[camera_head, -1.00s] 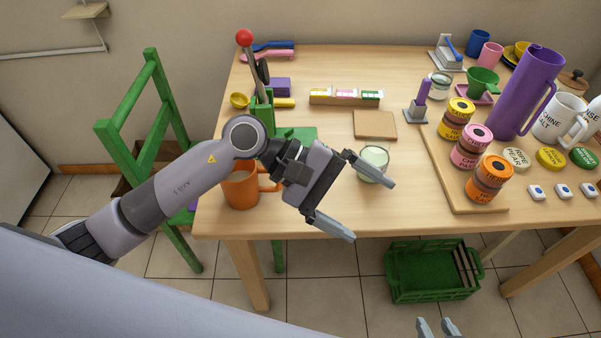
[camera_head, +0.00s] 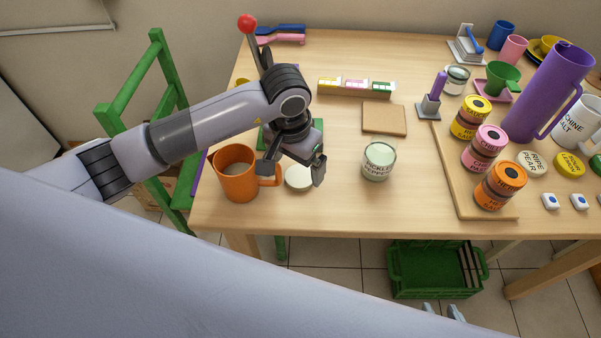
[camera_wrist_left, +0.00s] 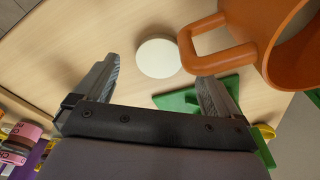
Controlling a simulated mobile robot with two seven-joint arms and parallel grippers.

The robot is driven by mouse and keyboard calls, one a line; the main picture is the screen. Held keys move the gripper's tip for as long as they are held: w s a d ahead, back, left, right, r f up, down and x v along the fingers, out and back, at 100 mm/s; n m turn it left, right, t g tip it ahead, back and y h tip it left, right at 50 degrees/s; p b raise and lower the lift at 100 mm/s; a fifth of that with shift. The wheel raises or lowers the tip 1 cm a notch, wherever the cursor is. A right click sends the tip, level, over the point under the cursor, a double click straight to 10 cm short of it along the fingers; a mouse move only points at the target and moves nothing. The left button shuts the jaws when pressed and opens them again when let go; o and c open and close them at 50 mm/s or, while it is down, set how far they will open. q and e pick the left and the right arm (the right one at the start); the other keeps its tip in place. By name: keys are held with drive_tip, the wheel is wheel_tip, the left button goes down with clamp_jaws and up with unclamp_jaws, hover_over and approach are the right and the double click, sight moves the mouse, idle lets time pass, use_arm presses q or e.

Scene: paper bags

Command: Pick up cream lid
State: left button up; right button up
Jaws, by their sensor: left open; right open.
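The cream lid (camera_head: 299,178) is a round pale disc lying flat on the table, just right of the orange mug (camera_head: 236,177). My left gripper (camera_head: 294,170) is above and partly over the lid in the head view. In the left wrist view the lid (camera_wrist_left: 158,57) shows between and ahead of the two open fingertips (camera_wrist_left: 160,75), touching neither. The mug's handle (camera_wrist_left: 207,40) is close to the lid on its right there. A glass jar (camera_head: 378,161) with a pale label stands right of the lid. My right gripper (camera_head: 441,312) shows only as fingertips at the bottom edge.
A green base (camera_wrist_left: 195,94) lies near the lid, partly hidden by a finger. A brown square board (camera_head: 384,119) lies behind the jar. Labelled jars, lids and a purple pitcher (camera_head: 545,92) crowd the right side. The table's front middle is clear.

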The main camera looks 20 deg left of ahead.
sight(300, 175)
use_arm(q)
drive_tip(key=shift+w+d+f, duration=0.1)
drive_tip(key=shift+w+f, duration=0.1)
drive_tip(key=shift+f, duration=0.65)
drive_tip(key=shift+w+f, duration=0.2)
drive_tip(key=shift+f, duration=0.65)
drive_tip(key=c, duration=1.1)
wheel_tip(300, 175, up, 20)
drive_tip(key=shift+b, duration=0.35)
